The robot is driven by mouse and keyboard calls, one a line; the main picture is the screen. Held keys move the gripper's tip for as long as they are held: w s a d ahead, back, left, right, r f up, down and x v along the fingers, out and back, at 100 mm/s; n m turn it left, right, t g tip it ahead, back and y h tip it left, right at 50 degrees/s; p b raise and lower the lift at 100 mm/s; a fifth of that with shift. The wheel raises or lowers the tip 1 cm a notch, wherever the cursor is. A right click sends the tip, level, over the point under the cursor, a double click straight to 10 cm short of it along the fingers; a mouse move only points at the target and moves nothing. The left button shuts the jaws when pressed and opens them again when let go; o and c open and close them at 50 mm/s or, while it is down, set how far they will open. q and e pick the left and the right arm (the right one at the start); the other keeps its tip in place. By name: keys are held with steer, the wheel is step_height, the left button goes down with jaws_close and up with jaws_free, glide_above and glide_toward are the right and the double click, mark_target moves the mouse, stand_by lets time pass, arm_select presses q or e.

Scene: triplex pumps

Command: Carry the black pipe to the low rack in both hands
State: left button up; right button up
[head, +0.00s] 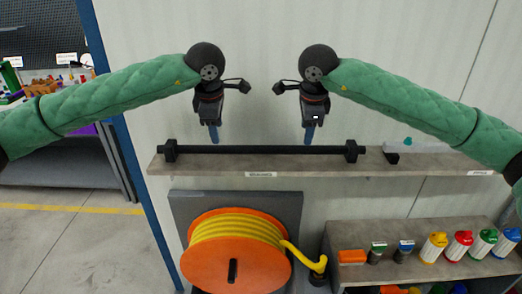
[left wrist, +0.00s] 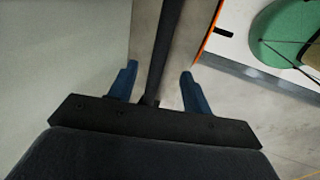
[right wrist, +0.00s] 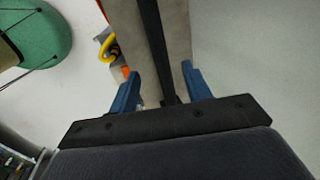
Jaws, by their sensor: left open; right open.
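The black pipe (head: 262,149) lies level on a grey wall shelf (head: 225,166), with a thicker black collar or support near each end. My left gripper (head: 214,134) is above the pipe's left half, open, blue fingers pointing down. My right gripper (head: 309,134) is above the pipe's right half, also open. In the left wrist view the pipe (left wrist: 166,45) runs between the two open fingers (left wrist: 158,85). In the right wrist view the pipe (right wrist: 154,40) also runs between the open fingers (right wrist: 162,85). Both grippers are empty and appear apart from the pipe. I cannot identify the low rack with certainty.
Below the shelf is an orange reel (head: 232,275) with yellow hose. A lower grey shelf (head: 400,234) at right carries several coloured bottles. A blue post (head: 115,110) stands at left, with a cluttered bench (head: 55,165) beyond. A pale object (head: 408,150) is on the shelf's right part.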

mark_target(220, 146)
arm_select(q)
steer(key=shift+f, duration=0.1)
steer(key=shift+x, duration=3.9)
arm_select(e)
steer(key=shift+x, duration=3.95)
arm_select(q)
steer(key=shift+c, duration=0.2)
arm_select(e)
steer(key=shift+c, duration=0.2)
arm_select(q)
jaws_close()
arm_select(e)
jaws_close()
steer(key=shift+r, duration=0.1)
